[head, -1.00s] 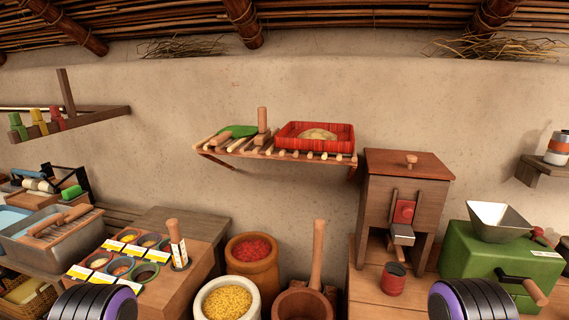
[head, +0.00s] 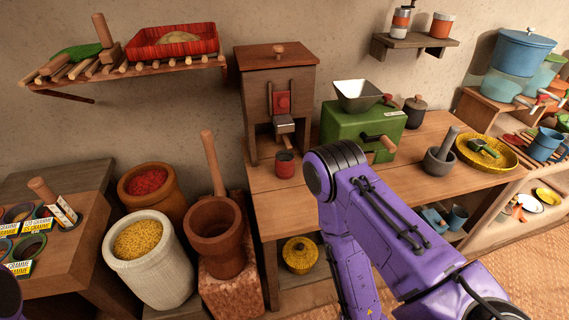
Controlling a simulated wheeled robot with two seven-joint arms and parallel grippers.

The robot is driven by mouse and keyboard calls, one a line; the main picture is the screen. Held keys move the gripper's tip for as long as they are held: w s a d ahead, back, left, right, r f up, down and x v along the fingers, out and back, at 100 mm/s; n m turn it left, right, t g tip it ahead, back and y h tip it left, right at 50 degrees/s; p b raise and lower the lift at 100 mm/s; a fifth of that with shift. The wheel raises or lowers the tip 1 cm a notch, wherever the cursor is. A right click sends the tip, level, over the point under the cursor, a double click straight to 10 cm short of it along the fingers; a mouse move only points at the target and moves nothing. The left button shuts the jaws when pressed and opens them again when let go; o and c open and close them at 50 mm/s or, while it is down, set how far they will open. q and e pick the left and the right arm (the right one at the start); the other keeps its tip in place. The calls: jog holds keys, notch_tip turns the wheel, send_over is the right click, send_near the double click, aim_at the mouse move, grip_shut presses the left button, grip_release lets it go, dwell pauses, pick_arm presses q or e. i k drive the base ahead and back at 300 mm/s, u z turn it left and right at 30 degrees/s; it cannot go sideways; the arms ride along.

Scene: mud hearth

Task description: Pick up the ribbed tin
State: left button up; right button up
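A small red tin (head: 285,165) stands upright on the wooden counter, below the spout of a wooden box mill. Its sides are too small in this view to tell for certain whether they are ribbed. Two orange-and-white containers, a taller one (head: 401,22) and a shorter one (head: 442,25), stand on the wall shelf at the upper right; I cannot tell ribs on them either. My purple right arm is bent in front of the counter, and its gripper is out of view. Only a sliver of my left arm shows at the left edge, without its gripper.
The wooden mill (head: 276,100) and a green grinder (head: 362,130) with a metal hopper stand close to the red tin. A mortar (head: 437,160) and yellow tray (head: 487,152) are further right. A tall wooden pestle (head: 213,165) rises left of the counter. Some counter front is clear.

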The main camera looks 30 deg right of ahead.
aim_at(285, 165)
jog(key=k, duration=0.55)
jog(key=z, duration=0.65)
jog(key=i, duration=0.75)
jog(key=z, duration=0.05)
